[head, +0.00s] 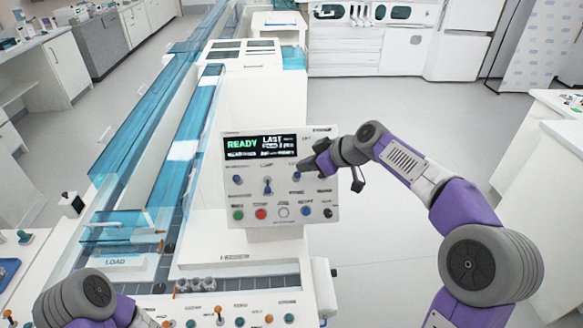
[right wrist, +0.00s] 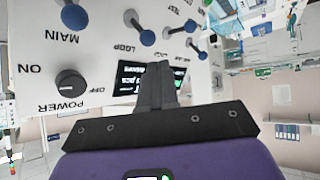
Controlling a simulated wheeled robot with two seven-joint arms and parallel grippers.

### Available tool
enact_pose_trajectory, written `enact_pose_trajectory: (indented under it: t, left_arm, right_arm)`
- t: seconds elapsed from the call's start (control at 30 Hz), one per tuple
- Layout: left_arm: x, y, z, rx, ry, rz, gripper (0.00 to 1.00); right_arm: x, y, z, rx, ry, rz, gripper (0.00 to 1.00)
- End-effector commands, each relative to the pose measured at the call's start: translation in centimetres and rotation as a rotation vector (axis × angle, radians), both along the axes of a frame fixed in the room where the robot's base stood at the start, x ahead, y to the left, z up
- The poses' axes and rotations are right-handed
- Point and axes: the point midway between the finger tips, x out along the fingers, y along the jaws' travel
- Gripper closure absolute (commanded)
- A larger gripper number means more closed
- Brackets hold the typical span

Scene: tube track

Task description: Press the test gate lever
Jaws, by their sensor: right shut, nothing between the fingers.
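A white control panel (head: 250,215) with a display (head: 260,146) reading READY stands in the middle of the head view. Several blue-tipped levers (head: 267,180) stick out of it. Their labels are too small to read in the head view, so I cannot tell which is the test gate lever. In the right wrist view the panel (right wrist: 40,45) appears upside down, with blue-tipped levers (right wrist: 146,38) beyond the fingers. My right gripper (head: 304,168) is shut and empty at the panel's upper right; it shows in the wrist view too (right wrist: 157,70). Contact with a lever is unclear. My left gripper is out of view.
Below the levers is a row of round buttons (head: 261,214). A black power knob (right wrist: 70,83) shows in the wrist view. A long track with blue clear covers (head: 150,130) runs left of the panel. Small orange and green controls (head: 240,322) line the front edge. Floor right of the panel is clear.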

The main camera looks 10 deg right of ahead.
Motion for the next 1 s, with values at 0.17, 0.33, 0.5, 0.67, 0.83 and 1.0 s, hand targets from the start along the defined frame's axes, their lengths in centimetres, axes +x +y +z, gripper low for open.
enact_pose_trajectory:
  t: [0.17, 0.33, 0.5, 0.67, 0.83, 1.0]
  left_arm:
    - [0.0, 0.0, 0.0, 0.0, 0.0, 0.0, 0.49]
    - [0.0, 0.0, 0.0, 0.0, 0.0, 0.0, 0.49]
    - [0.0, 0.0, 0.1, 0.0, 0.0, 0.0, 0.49]
    - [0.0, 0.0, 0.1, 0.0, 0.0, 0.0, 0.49]
    - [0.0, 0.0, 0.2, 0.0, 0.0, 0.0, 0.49]
    - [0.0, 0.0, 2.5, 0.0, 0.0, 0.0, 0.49]
  right_arm:
    - [-1.8, -1.5, 1.5, -0.001, -0.001, -0.003, 1.0]
    - [-2.6, -2.0, 2.0, 0.0, 0.001, -0.001, 1.0]
    - [-2.6, -2.0, 2.1, 0.001, 0.001, 0.0, 1.0]
    - [-2.6, -2.0, 2.1, 0.001, 0.001, -0.001, 1.0]
    - [-2.6, -2.0, 2.2, 0.001, 0.001, -0.001, 1.0]
    - [-2.6, -2.0, 4.5, 0.001, 0.001, -0.001, 1.0]
